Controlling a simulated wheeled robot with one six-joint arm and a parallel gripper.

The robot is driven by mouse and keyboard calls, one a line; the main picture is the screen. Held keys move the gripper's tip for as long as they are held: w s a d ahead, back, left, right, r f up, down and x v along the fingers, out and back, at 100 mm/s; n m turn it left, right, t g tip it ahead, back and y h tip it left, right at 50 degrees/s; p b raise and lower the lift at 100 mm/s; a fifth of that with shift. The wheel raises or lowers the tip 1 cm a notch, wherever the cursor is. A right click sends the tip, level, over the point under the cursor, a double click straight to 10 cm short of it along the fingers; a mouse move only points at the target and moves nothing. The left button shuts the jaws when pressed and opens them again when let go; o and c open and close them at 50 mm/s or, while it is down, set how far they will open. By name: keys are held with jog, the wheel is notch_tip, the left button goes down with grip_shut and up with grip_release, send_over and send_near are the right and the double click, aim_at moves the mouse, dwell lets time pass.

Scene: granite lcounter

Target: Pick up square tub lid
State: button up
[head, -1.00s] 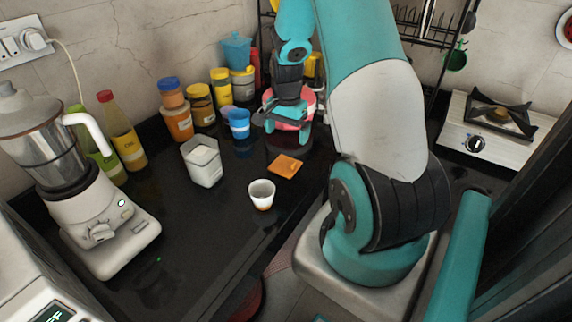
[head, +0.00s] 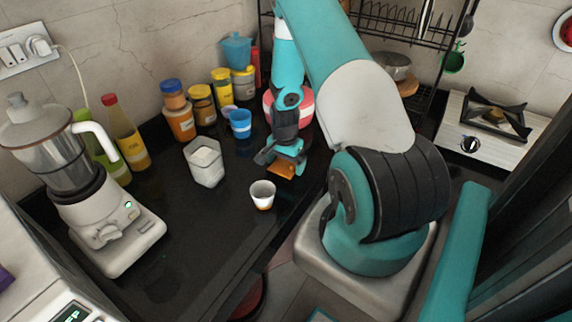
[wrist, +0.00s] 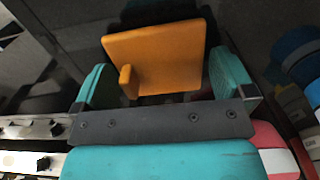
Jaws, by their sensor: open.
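The square tub lid (head: 281,171) is a flat orange square with a small raised tab. It lies on the black counter, mostly hidden under my gripper in the head view. In the wrist view the lid (wrist: 155,56) sits ahead of and partly between the two teal fingers. My gripper (head: 282,164) is open above the lid; in the wrist view the gripper (wrist: 165,85) has a finger on each side of it, with a gap at each side. I cannot tell whether the fingertips reach down to the counter.
A white tub (head: 206,163) and a small white-and-orange cup (head: 262,194) stand close by on the left and front. A blue cup (head: 240,123) and a pink-and-white container (head: 290,104) stand behind. A blender (head: 75,180) is at the left. The front-left counter is clear.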

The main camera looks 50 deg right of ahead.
jog(key=c, duration=0.7)
